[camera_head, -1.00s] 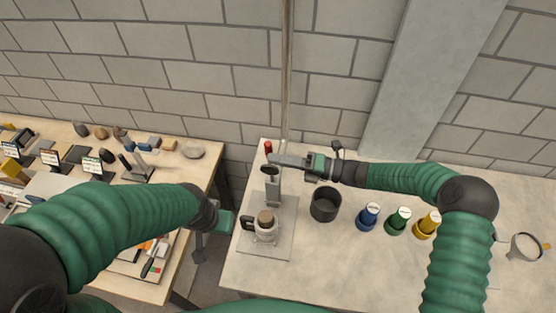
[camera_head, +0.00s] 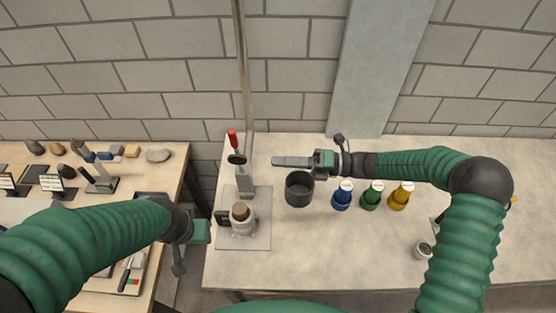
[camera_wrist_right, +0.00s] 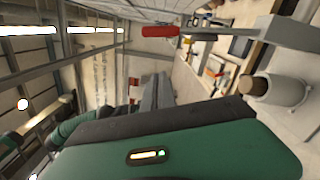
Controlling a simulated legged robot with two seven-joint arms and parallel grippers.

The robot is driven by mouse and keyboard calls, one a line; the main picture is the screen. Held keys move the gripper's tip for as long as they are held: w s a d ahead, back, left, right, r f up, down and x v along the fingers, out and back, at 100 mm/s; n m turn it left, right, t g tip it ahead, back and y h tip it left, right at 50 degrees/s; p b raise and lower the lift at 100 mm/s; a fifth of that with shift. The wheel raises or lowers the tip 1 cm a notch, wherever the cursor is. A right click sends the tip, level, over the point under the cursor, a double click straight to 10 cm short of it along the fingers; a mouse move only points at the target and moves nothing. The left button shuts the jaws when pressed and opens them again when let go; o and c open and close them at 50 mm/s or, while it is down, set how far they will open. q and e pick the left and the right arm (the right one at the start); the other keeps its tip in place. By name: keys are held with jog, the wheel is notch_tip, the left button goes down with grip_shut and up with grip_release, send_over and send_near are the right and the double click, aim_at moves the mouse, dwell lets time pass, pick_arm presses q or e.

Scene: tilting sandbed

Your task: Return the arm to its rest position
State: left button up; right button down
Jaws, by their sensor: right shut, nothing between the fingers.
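My right arm (camera_head: 425,165) reaches in from the right above the light bench. Its gripper (camera_head: 278,161) points left, shut and empty, to the right of a grey post (camera_head: 244,182) with a red-handled lever (camera_head: 233,138), with a visible gap between them. The red handle also shows in the right wrist view (camera_wrist_right: 160,31). My left arm (camera_head: 95,235) comes in from the left. Its gripper (camera_head: 199,231) is seen only in part over the gap between the tables, and its fingers cannot be made out.
A jar with a brown top (camera_head: 243,218) stands on a grey plate (camera_head: 258,240) in front of the post. A dark cup (camera_head: 299,190) and blue, green and yellow containers (camera_head: 372,196) stand below the right forearm. A wooden table (camera_head: 172,175) with tools is at left.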

pick_arm(q)
jog(key=shift+s+d, duration=0.1)
jog(key=shift+s, duration=0.2)
pick_arm(e)
jog(key=shift+s+d, duration=0.1)
jog(key=shift+s, duration=0.1)
